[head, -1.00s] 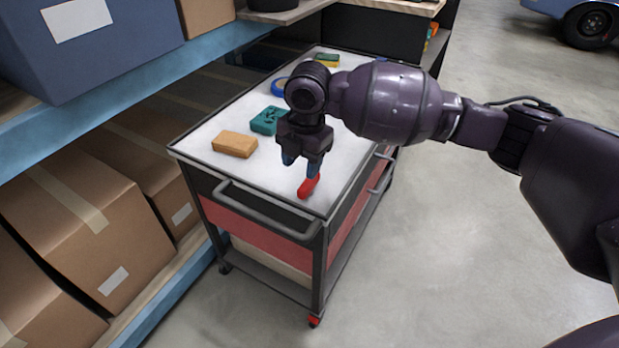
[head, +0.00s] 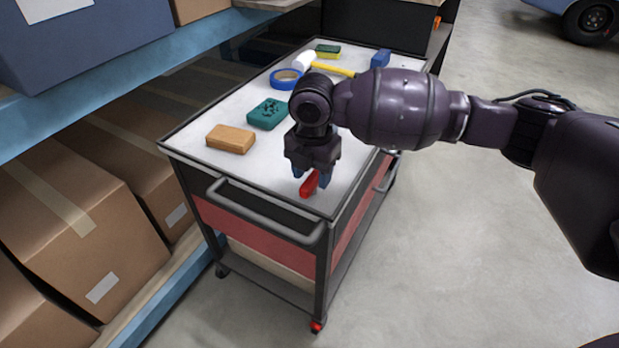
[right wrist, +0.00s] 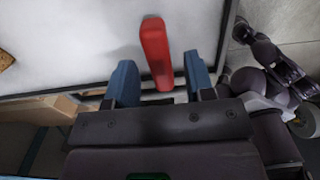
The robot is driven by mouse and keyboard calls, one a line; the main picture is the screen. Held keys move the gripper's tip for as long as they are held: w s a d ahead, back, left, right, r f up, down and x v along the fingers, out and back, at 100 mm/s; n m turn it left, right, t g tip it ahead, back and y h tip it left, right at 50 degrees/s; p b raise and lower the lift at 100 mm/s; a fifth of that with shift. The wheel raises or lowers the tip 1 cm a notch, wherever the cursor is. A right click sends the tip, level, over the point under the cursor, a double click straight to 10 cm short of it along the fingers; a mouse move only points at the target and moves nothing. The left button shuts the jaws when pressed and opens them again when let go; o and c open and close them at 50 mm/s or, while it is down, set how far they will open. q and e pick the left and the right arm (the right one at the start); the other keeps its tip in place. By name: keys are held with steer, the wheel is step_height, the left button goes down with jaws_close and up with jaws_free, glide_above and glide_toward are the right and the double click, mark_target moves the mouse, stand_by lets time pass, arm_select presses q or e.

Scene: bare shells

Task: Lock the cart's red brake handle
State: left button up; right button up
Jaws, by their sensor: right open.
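The red brake handle (head: 310,184) is a short red bar at the near right corner of the cart's white top (head: 265,180). In the right wrist view the red handle (right wrist: 156,52) points away from my gripper, its near end between the two blue fingers. My right gripper (head: 312,176) points down over that corner, its fingers on either side of the handle. In the right wrist view the jaws (right wrist: 160,78) are open, with a gap on each side of the handle. The handle's base is partly hidden. My left gripper is not in view.
A wooden block (head: 231,139), a teal block (head: 268,113) and a blue tape roll (head: 286,79) lie farther back on the cart. The cart's push bar (head: 265,212) is at the near side. Shelves with boxes (head: 85,215) stand left; open floor lies right.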

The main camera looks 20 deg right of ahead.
steer(key=shift+f, duration=0.65)
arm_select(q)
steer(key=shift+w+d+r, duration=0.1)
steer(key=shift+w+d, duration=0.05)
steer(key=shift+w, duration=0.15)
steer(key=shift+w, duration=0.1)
arm_select(e)
jaws_close()
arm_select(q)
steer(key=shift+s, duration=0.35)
